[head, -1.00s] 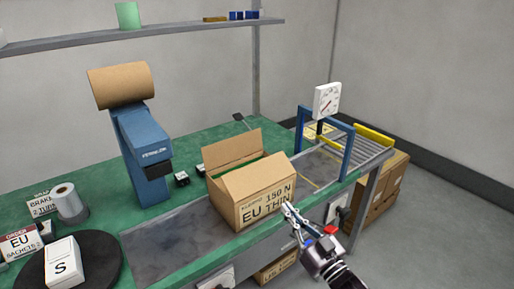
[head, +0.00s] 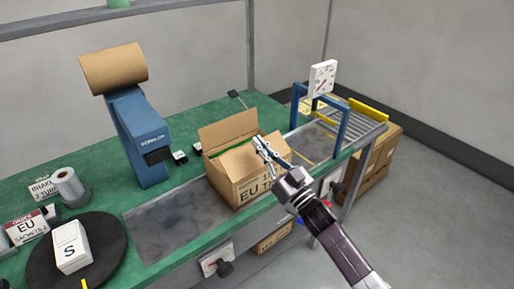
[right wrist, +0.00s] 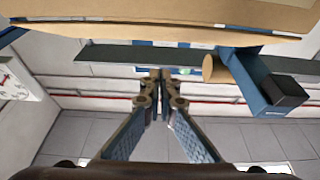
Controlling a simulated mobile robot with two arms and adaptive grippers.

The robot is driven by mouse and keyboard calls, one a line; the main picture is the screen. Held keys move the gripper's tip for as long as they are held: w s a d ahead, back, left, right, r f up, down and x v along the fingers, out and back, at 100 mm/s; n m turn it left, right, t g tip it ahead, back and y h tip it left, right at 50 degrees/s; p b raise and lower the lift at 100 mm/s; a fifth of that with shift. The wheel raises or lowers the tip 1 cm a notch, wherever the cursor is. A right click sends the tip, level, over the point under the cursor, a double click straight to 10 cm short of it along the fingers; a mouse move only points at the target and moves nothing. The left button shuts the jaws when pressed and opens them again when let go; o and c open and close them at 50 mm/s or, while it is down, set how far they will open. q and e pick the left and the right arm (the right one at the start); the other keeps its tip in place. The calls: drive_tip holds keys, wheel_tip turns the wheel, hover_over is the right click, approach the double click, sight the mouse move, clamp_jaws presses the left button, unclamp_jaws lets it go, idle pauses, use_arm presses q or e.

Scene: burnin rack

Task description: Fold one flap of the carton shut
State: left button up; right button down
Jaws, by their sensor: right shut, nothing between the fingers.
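The open brown carton (head: 243,188) stands on the grey strip of the green bench in the head view. Its back flap (head: 228,130) stands up, leaning outward. A tan panel (head: 236,162) lies over the near part of its top; I cannot tell how far it is folded. My right gripper (head: 262,146) is shut and empty, over the right end of the carton, hiding part of its top and print. In the right wrist view its fingertips (right wrist: 160,78) are together, and cardboard (right wrist: 170,32) spans the top edge. Contact with the carton is unclear. My left gripper is out of view.
A blue dispenser (head: 137,135) with a brown paper roll (head: 112,68) stands behind left. A blue frame (head: 322,112) with a white dial (head: 323,77) and a roller conveyor (head: 350,118) lie right. A black turntable (head: 105,255) bears a white box (head: 71,246).

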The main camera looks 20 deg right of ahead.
sight(254, 151)
drive_tip(key=shift+w+a+f, duration=0.15)
drive_tip(key=shift+w+f, duration=0.2)
drive_tip(key=shift+f, duration=0.35)
drive_tip(key=shift+w+a+f, duration=0.15)
drive_tip(key=shift+w+f, duration=0.2)
drive_tip(key=shift+f, duration=0.35)
drive_tip(key=shift+w+r+p, duration=0.1)
drive_tip(key=shift+r+p, duration=0.05)
drive_tip(key=shift+p, duration=0.55)
drive_tip(key=shift+g, duration=0.3)
drive_tip(key=g+p, duration=0.1)
drive_tip(key=p, duration=0.3)
drive_tip(key=w+g+h+p, duration=0.1)
drive_tip(key=p, duration=0.3)
drive_tip(key=shift+a+f+g+p, duration=0.15)
drive_tip(key=shift+f+g+p, duration=0.15)
drive_tip(key=shift+g+p, duration=0.1)
drive_tip(key=shift+w+f+h+p, duration=0.1)
drive_tip(key=shift+f+h+p, duration=0.15)
drive_tip(key=shift+h+p, duration=0.05)
drive_tip(key=shift+a+f+g, duration=0.1)
drive_tip(key=shift+f+g, duration=0.2)
drive_tip(key=shift+w+a+f, duration=0.1)
drive_tip(key=shift+w+f, duration=0.25)
drive_tip(key=shift+f, duration=0.2)
